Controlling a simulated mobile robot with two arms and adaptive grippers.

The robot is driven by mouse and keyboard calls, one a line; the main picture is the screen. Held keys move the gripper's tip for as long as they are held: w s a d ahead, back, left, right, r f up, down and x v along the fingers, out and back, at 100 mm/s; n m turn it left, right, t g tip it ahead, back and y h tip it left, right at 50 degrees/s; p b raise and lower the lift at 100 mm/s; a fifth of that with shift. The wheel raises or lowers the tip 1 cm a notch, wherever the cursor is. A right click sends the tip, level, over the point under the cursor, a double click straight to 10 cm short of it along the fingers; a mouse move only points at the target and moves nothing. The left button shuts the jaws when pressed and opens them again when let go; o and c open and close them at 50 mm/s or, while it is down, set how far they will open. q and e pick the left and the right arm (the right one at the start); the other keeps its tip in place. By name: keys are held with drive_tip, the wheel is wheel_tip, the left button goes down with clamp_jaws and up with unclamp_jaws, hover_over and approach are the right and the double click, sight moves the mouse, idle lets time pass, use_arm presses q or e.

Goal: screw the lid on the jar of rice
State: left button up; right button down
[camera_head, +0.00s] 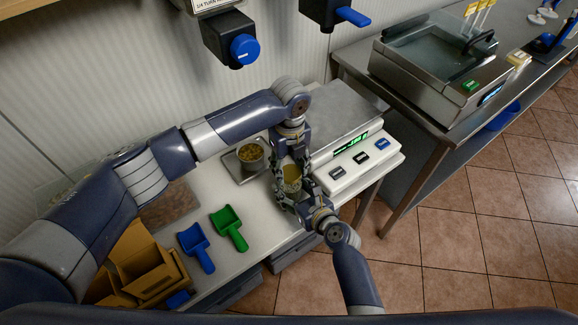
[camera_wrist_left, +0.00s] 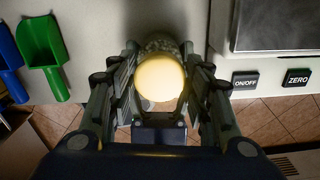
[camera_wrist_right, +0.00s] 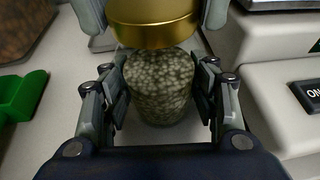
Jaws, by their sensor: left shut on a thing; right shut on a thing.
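The jar of rice (camera_wrist_right: 158,90) is a clear jar full of pale grains, upright on the white counter in the right wrist view. My right gripper (camera_head: 293,192) is shut on the jar's body from the front. The gold lid (camera_wrist_right: 152,22) is level over the jar's mouth; whether it is seated on the rim I cannot tell. My left gripper (camera_head: 291,168) reaches in from behind and is shut on the lid, one finger on each side. The lid's round top shows in the left wrist view (camera_wrist_left: 160,77). The jar is mostly hidden by the fingers in the head view.
A scale (camera_head: 352,165) with a lit green display stands close to the right of the jar. A container of yellowish food (camera_head: 250,153) stands behind left. A green scoop (camera_head: 229,222), a blue scoop (camera_head: 194,240) and cardboard boxes (camera_head: 140,262) lie to the left.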

use_arm(q)
drive_tip(key=m, duration=0.4)
drive_tip(key=shift+d, duration=0.1)
drive_tip(key=m, duration=0.3)
drive_tip(key=shift+d+m, duration=0.1)
drive_tip(key=shift+m, duration=0.3)
drive_tip(key=m, duration=0.5)
drive_tip(key=shift+d+m, duration=0.1)
drive_tip(key=shift+m, duration=0.3)
drive_tip(key=o, duration=0.7)
